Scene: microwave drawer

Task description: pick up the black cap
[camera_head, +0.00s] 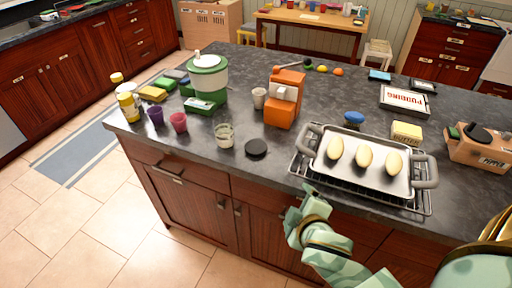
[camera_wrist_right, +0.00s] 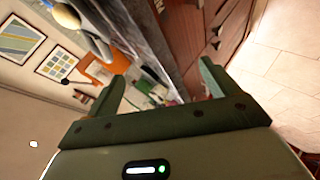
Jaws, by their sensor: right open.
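The black cap (camera_head: 256,147) is a small dark round disc lying flat on the dark stone counter (camera_head: 190,130), near its front edge in the head view. My right gripper (camera_head: 302,200) is in front of the counter's front edge, to the right of and nearer than the cap. It is open and apart from the cap. In the right wrist view, the two green fingers (camera_wrist_right: 160,88) stand wide apart with nothing held between them. I cannot make out the cap for sure in that view. My left gripper is not in view.
A clear glass (camera_head: 224,135) stands just left of the cap, with a pink cup (camera_head: 179,122) farther left. An orange machine (camera_head: 283,105) stands behind. A metal tray (camera_head: 404,183) with pale oval items sits on a rack at the right. Counter between cap and rack is bare.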

